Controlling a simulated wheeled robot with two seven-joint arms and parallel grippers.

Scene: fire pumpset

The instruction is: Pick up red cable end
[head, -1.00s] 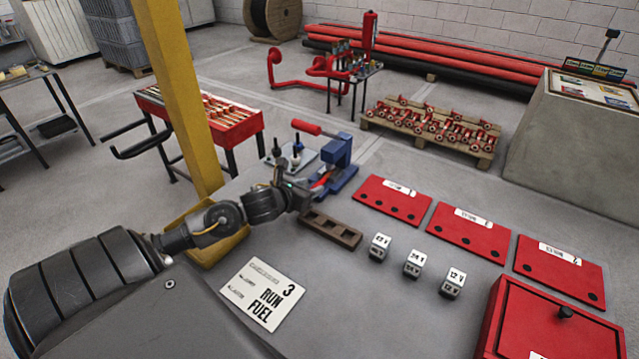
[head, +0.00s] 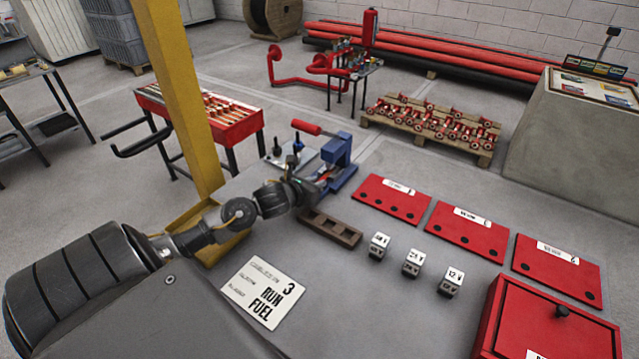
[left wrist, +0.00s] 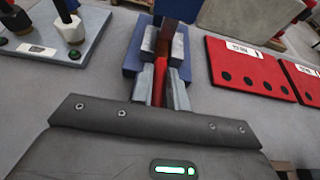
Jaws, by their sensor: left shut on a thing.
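My left gripper (head: 312,187) reaches in from the left, low over the grey table at the blue tool (head: 341,152) with the red handle. In the left wrist view, its two grey fingers (left wrist: 161,72) are shut on the red cable end (left wrist: 159,82), which shows as a red strip between them. The blue tool (left wrist: 133,58) is just beyond and around the fingertips in that view. In the head view the gripper mostly hides the cable. Whether the cable touches the tool cannot be told. My right gripper is not in view.
A brown slotted block (head: 331,229) lies right beside the gripper. Several white labelled cubes (head: 412,262) and red plates (head: 465,228) are to the right. A grey plate with dark-topped posts (head: 293,153) stands behind. A yellow post (head: 180,95) rises at left, near my arm.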

